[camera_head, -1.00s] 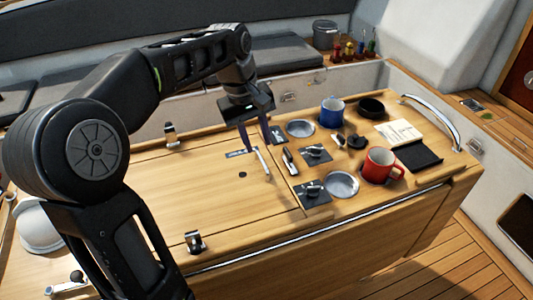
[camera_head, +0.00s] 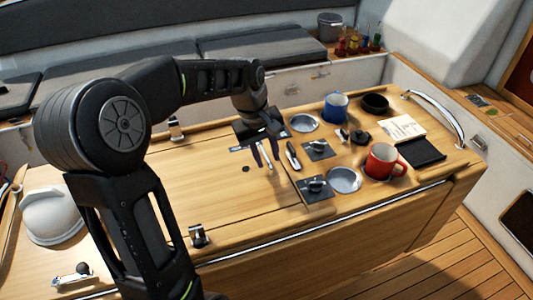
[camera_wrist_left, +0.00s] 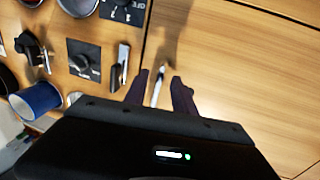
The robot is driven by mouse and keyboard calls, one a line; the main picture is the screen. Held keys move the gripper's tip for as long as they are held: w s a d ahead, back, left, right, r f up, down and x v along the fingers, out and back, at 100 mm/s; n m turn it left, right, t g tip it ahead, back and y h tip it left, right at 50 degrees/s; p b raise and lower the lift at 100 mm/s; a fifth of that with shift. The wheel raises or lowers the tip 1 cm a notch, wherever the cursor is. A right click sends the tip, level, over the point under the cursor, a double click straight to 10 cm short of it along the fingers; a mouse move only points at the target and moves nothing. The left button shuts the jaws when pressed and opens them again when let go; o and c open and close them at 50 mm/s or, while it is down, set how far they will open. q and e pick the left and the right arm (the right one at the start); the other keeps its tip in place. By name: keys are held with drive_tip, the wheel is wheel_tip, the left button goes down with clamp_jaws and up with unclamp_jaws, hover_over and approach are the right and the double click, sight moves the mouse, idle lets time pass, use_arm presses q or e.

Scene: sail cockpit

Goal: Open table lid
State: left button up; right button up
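The table lid (camera_head: 200,185) is a flat wooden panel on the left of the cockpit table, lying closed. A slim metal handle (camera_wrist_left: 157,86) stands at its right part. My left gripper (camera_head: 265,159) is over this handle, pointing down, with its dark fingers apart. In the left wrist view, the fingers of my left gripper (camera_wrist_left: 163,88) stand on either side of the handle, with gaps visible. The gripper body hides part of the lid behind it. My right gripper does not show.
Right of the lid are a blue mug (camera_head: 335,107), a red mug (camera_head: 382,161), black switch panels (camera_head: 315,188), metal cup holders and a notebook (camera_head: 401,129). Latches (camera_head: 198,235) sit at the lid's edges. A white domed object (camera_head: 52,215) stands at the left.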

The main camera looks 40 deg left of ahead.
use_arm(q)
clamp_jaws()
idle(1.4)
